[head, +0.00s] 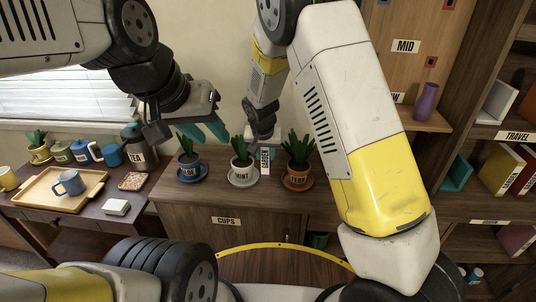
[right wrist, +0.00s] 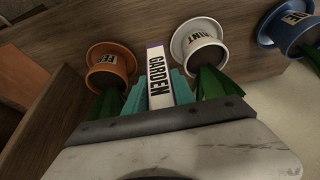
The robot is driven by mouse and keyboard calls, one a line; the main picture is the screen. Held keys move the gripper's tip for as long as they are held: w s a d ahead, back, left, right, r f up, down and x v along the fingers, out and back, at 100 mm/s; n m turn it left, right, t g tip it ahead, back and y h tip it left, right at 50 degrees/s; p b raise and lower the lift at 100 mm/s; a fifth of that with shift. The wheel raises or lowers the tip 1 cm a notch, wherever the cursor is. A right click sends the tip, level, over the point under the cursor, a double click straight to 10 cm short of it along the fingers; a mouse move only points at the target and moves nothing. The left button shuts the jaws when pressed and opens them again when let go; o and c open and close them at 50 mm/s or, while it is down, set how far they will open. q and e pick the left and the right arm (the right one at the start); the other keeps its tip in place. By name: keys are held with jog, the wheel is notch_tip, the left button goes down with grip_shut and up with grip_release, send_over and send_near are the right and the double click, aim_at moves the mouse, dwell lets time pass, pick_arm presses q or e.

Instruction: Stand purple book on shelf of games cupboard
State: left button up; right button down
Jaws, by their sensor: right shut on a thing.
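A slim upright thing labelled GARDEN (right wrist: 160,82) has a purple edge at its top in the right wrist view, which fits the purple book; most of its body is hidden. In the head view its white label (head: 265,160) shows between the MINT pot and the terracotta pot, at the cabinet top. My right gripper (right wrist: 160,103) is shut on it, with teal fingers on both sides. My left gripper (head: 205,130) is empty above the blue-saucer pot, its teal fingers apart. No cupboard labelled games is readable.
Potted plants in a white MINT pot (head: 242,172), a terracotta pot (head: 298,174) and a blue-saucer pot (head: 190,168) stand close by. A purple vase (head: 426,102) stands on a shelf. A tray (head: 38,192) lies left.

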aim_at(265, 164)
jog(key=shift+f, duration=2.7)
jog(key=shift+f, duration=0.1)
jog(key=c, duration=1)
grip_release()
jog(key=shift+c, duration=0.2)
